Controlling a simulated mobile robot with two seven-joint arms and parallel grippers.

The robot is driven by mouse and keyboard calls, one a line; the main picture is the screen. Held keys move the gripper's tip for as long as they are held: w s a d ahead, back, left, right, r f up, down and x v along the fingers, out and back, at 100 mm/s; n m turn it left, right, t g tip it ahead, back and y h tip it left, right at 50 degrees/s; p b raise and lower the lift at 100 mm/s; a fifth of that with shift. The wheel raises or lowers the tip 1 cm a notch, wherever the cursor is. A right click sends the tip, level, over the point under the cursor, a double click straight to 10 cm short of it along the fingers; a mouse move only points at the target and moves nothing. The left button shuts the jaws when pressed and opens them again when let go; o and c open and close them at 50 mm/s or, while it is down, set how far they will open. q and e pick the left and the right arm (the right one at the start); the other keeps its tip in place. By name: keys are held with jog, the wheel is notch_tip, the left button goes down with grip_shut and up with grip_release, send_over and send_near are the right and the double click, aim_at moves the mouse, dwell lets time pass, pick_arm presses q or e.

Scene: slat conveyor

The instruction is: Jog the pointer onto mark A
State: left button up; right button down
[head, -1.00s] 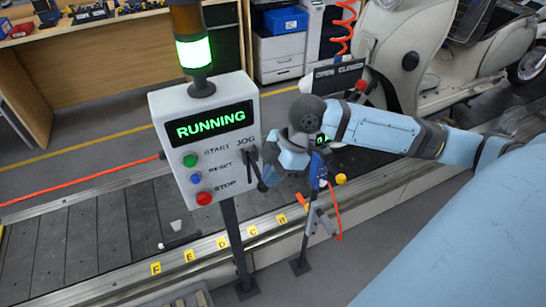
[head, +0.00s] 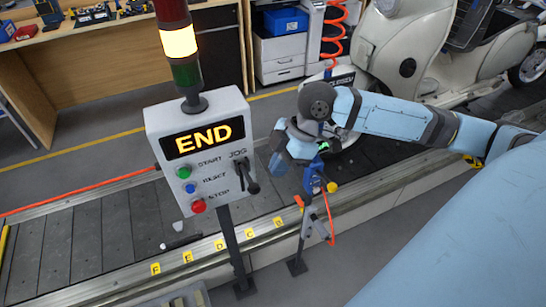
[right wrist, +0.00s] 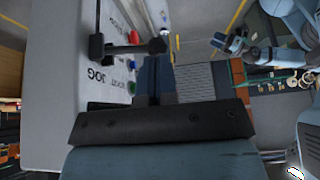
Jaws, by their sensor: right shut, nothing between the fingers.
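The control box (head: 203,150) shows END in amber, and its jog lever (head: 248,176) points down and to the right. My right gripper (head: 279,163) is just right of the lever, apart from it. In the right wrist view the shut, empty fingers (right wrist: 157,78) are close to the lever's dark knob (right wrist: 157,46). Yellow marks F (head: 155,268), E (head: 187,256), D (head: 219,244), C (head: 249,233) and B (head: 278,222) line the conveyor's near rail. Mark A is not visible, and I cannot make out the pointer. What seems my left gripper (right wrist: 226,43) shows small in the wrist view.
A stand with a blue tool (head: 311,180) and yellow knob is below my right forearm. A cream scooter (head: 400,60) stands beyond. The dark slat conveyor (head: 110,225) runs behind the box, with a small white piece (head: 178,226) on it. A workbench (head: 100,60) is at the back.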

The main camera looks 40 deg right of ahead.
pick_arm(q)
jog(key=shift+w+f+b, duration=0.2)
jog(key=shift+f+b, duration=0.1)
jog(key=shift+f, duration=0.4)
pick_arm(e)
jog(key=v, duration=0.6)
jog(key=shift+r, duration=0.35)
pick_arm(q)
jog(key=shift+a, duration=0.1)
pick_arm(e)
jog(key=shift+s+a, duration=0.1)
jog(key=shift+a, duration=0.05)
